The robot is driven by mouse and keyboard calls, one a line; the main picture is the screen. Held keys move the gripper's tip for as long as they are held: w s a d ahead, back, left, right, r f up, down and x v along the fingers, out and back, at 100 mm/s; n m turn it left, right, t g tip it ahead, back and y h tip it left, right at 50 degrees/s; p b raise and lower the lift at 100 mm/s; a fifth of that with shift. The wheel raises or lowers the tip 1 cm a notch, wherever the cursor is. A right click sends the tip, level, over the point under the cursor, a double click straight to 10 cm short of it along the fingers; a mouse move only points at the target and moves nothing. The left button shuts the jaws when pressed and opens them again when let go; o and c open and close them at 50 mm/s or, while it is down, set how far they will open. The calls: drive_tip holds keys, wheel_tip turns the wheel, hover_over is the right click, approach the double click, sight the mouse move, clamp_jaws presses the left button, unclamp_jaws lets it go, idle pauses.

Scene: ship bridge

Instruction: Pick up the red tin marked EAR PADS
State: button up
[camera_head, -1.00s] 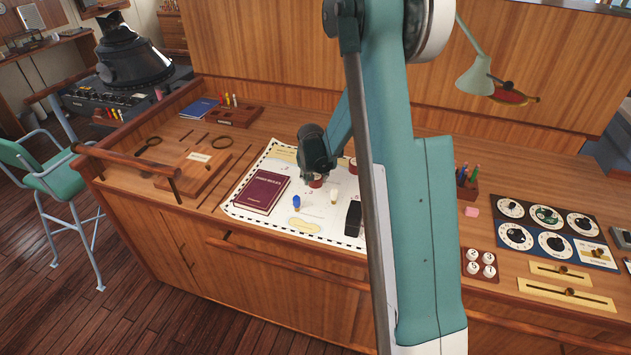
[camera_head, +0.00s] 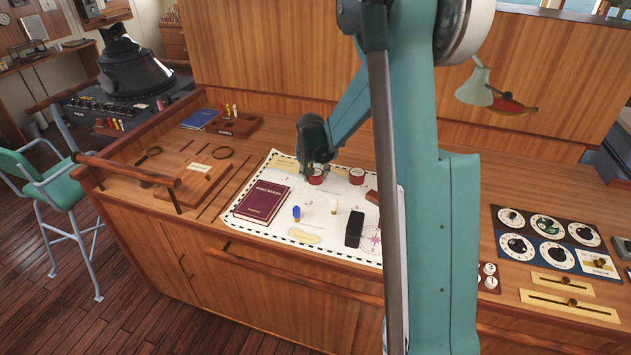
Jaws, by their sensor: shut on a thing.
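Two red tins with pale lids show at the back of the white chart (camera_head: 275,222) on the wooden desk. My gripper (camera_head: 318,171) is shut on the left red tin (camera_head: 317,178), which seems to be held a little above the chart. The other red tin (camera_head: 356,176) stands on the chart just to the right, apart from the gripper. The lettering on both tins is too small to read, so I cannot tell which is marked EAR PADS. The gripper's fingers are small and partly merge with the held tin's top.
A dark red book (camera_head: 262,201), a blue item (camera_head: 296,213), a small pale-topped item (camera_head: 334,207) and a black block (camera_head: 354,229) are on the chart. My arm hides the desk to the right. A wooden rail (camera_head: 290,268) runs along the front.

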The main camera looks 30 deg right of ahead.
drive_tip(key=shift+r, duration=1.4)
drive_tip(key=shift+d, duration=0.15)
